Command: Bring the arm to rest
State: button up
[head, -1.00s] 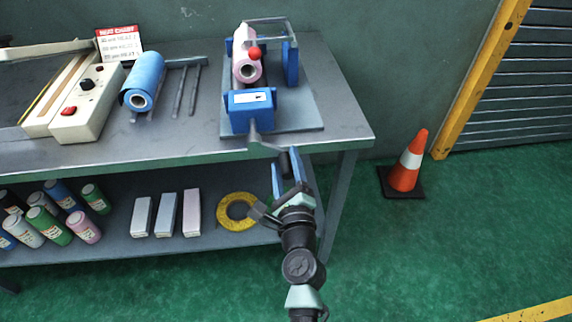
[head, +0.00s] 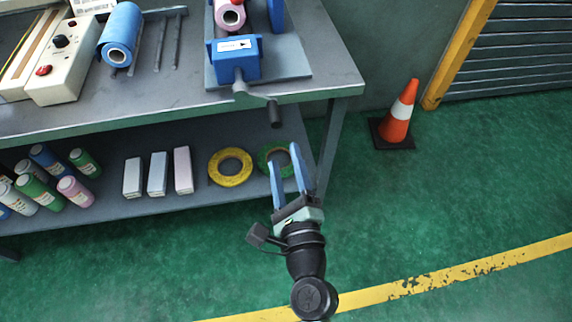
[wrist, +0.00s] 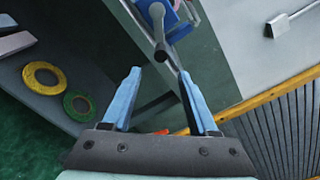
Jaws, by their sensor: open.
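My gripper (head: 287,170) is open and empty, with its two blue fingers apart. In the head view it stands in front of the bench's right end, over the green floor, with its fingertips in front of the lower shelf's right end. In the wrist view, the fingers (wrist: 158,88) point toward the crank handle (wrist: 160,38) of the blue film machine, with a gap between them. In the head view the machine (head: 234,60) sits on the bench top with a pink roll (head: 230,17), and its crank hangs over the front edge.
The bench (head: 180,103) carries a blue roll (head: 120,35) and a heat sealer (head: 60,60). Its shelf holds several bottles, three boxes, a yellow tape ring (head: 214,168) and a green one (head: 266,158). A traffic cone (head: 397,115) stands at right. The floor in front is clear.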

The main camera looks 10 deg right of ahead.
jog(key=shift+s, duration=0.15)
dwell(0.4)
jog(key=w+a+r+n+t+y, duration=0.1)
jog(key=a+r+n+t, duration=0.1)
jog(key=r+n, duration=0.6)
jog(key=w+a+r+n+t+y, duration=0.1)
jog(key=w+a+r+n+y, duration=0.2)
jog(key=r, duration=1)
jog(key=a+r+n+t, duration=0.2)
jog(key=r+n, duration=0.5)
jog(key=r, duration=0.3)
jog(key=s+r+n+t+h+p, duration=0.15)
jog(key=s+r+n, duration=0.35)
jog(key=r, duration=0.6)
jog(key=s+r+n+t+h+b, duration=0.1)
jog(key=s+r+n+t+h, duration=0.2)
jog(key=s+r, duration=0.55)
jog(key=w+r+p, duration=0.3)
jog(key=r+p, duration=1.2)
jog(key=r, duration=0.1)
jog(key=shift+d, duration=0.35)
